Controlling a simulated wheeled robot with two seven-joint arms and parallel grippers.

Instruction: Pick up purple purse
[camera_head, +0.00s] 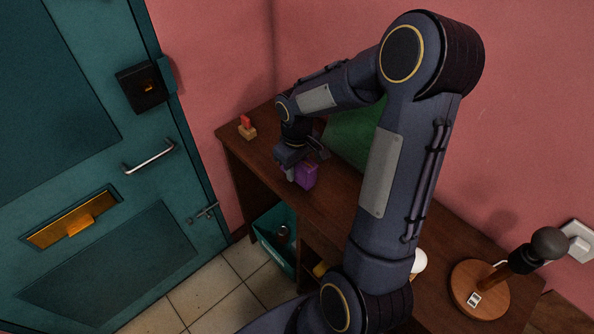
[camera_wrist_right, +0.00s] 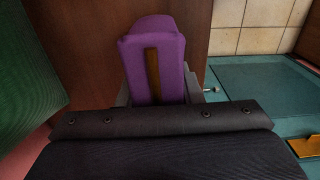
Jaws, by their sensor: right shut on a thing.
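The purple purse (camera_head: 304,176) is at the front edge of the brown wooden desk (camera_head: 335,196) in the head view. My right gripper (camera_head: 291,172) reaches down to it and is shut on it. In the right wrist view the purse (camera_wrist_right: 154,58), with a brown strip down its middle, sits between the two fingers of my right gripper (camera_wrist_right: 158,92). Part of the purse is hidden behind the gripper. I cannot tell whether the purse touches the desk top. My left gripper is not in view.
A green panel (camera_head: 352,135) stands at the back of the desk. A small red and tan object (camera_head: 246,127) is at the far left corner. A lamp with a round wooden base (camera_head: 480,289) stands right. A teal bin (camera_head: 270,249) is below, and a teal door (camera_head: 90,170) is left.

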